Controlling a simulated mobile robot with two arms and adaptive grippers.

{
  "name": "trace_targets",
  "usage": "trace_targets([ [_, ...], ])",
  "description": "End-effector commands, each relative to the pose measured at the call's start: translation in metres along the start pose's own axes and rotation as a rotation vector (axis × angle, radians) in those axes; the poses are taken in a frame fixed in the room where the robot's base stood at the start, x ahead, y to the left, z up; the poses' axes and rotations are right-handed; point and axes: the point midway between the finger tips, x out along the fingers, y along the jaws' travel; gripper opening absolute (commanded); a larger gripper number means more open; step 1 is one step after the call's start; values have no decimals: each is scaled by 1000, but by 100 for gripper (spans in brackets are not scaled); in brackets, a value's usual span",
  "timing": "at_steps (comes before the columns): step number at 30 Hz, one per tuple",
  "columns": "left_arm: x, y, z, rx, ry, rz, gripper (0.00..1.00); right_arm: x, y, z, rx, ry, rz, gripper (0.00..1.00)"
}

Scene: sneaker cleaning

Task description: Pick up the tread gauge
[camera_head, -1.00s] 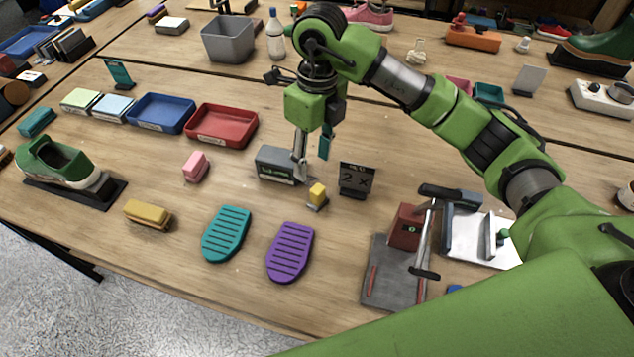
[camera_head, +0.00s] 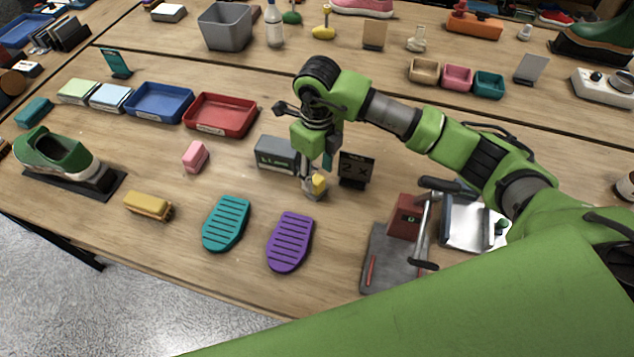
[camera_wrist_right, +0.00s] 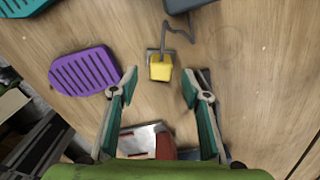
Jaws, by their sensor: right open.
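A grey box with a small display (camera_head: 277,154) stands mid-table. A yellow block on a small metal base (camera_head: 319,184) stands in front of it. In the right wrist view a dark cable runs from the yellow block (camera_wrist_right: 161,70) toward a grey body at the top edge. I take these together as the tread gauge, though no label says so. My right gripper (camera_head: 308,189) is low over the table at the yellow block and partly covers it. In the wrist view its fingers (camera_wrist_right: 159,76) are spread, with the block between and just beyond the tips. My left gripper is not in view.
A black sign (camera_head: 354,169) stands close right of the yellow block. A purple sole (camera_head: 290,243) and a teal sole (camera_head: 226,223) lie in front. A grey stand with a red block (camera_head: 405,218) is at the right.

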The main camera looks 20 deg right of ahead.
Motion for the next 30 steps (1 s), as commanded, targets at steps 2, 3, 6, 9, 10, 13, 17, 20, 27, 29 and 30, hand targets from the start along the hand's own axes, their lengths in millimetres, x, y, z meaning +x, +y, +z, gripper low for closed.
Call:
trace_targets([
  [2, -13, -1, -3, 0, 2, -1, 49, 9, 1, 0, 1, 7, 4, 43],
  [3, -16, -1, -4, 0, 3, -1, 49, 16, 0, 1, 2, 6, 3, 43],
  [6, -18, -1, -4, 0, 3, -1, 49, 30, 0, 1, 0, 3, 3, 43],
  [9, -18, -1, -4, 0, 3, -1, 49, 36, 0, 2, 0, 2, 1, 43],
  [10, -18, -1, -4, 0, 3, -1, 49, 37, 0, 2, -1, 1, 1, 43],
  [13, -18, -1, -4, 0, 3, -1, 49, 38, 0, 2, -1, 0, 1, 43],
  [17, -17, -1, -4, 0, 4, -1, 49, 38, -1, 2, -1, 0, 1, 33],
  [20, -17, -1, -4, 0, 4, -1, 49, 37, -1, 2, 0, 0, 1, 7],
  [27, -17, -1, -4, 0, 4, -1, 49, 37, -1, 2, 0, 0, 1, 0],
  [29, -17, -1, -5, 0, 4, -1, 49, 37, -1, 2, 0, 0, 0, 0],
  [30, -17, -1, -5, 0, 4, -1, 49, 36, -1, 2, 0, 0, 0, 0],
])
